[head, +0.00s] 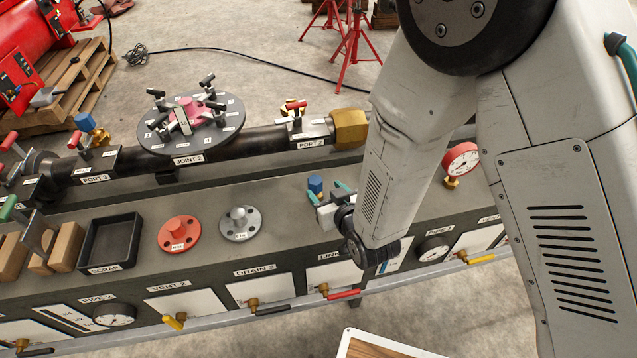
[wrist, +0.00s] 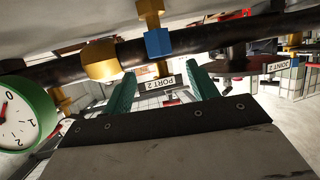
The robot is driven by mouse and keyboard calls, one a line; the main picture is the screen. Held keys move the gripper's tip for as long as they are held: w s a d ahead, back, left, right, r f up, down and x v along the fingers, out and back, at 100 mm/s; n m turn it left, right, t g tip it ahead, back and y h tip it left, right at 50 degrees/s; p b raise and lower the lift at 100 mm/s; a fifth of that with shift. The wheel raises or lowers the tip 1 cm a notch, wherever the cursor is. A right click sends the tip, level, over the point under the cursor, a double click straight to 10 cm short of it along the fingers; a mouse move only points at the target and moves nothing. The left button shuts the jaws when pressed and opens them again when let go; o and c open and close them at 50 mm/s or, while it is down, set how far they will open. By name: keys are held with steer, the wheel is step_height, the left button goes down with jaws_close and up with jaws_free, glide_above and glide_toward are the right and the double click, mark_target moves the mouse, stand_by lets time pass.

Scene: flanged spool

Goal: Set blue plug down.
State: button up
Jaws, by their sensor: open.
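The blue plug (head: 315,184) stands on the bench top just beyond my gripper in the head view; its lower part is hidden there. In the wrist view, which is upside down, the blue plug (wrist: 159,43) shows a blue head and a brass body, with the brass end toward the bench. My gripper (head: 327,191) is open, low over the bench. Its green fingertips (wrist: 160,82) are spread wide in the wrist view, with nothing held between them. The plug appears ahead of the tips, apart from them.
A grey flange (head: 240,222), a red flange (head: 179,233) and a scrap tray (head: 110,245) lie left of my gripper. The black pipe (head: 255,139) with a brass end (head: 350,128) runs behind. Another blue-topped brass fitting (head: 86,122) is at Port 3. A red gauge (head: 461,160) stands right.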

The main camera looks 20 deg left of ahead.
steer(key=v, duration=0.2)
steer(key=shift+s+d+r, duration=0.15)
steer(key=shift+s+d, duration=0.1)
steer(key=w+d+r+m+g+h, duration=0.1)
steer(key=w+d+r+m+h, duration=0.15)
steer(key=d+r, duration=0.65)
steer(key=w+d+r+m+g+h, duration=0.2)
steer(key=w+d+r+h, duration=0.15)
steer(key=d+r, duration=0.55)
steer(key=s+d+r+m+g+h, duration=0.1)
steer(key=s+d+r, duration=0.1)
steer(key=s+d, duration=0.3)
steer(key=s+d+r+m+g+h, duration=0.1)
steer(key=s+d+r, duration=0.2)
steer(key=d, duration=0.4)
steer(key=s+d+r+m+g, duration=0.1)
steer(key=s+d, duration=0.3)
steer(key=s, duration=0.4)
steer(key=s+d+r+m+g+h, duration=0.1)
steer(key=s+d+r+g, duration=0.2)
steer(key=s, duration=0.6)
steer(key=shift+d+r+h, duration=0.3)
steer(key=shift+d+r, duration=0.5)
steer(key=shift+d, duration=0.4)
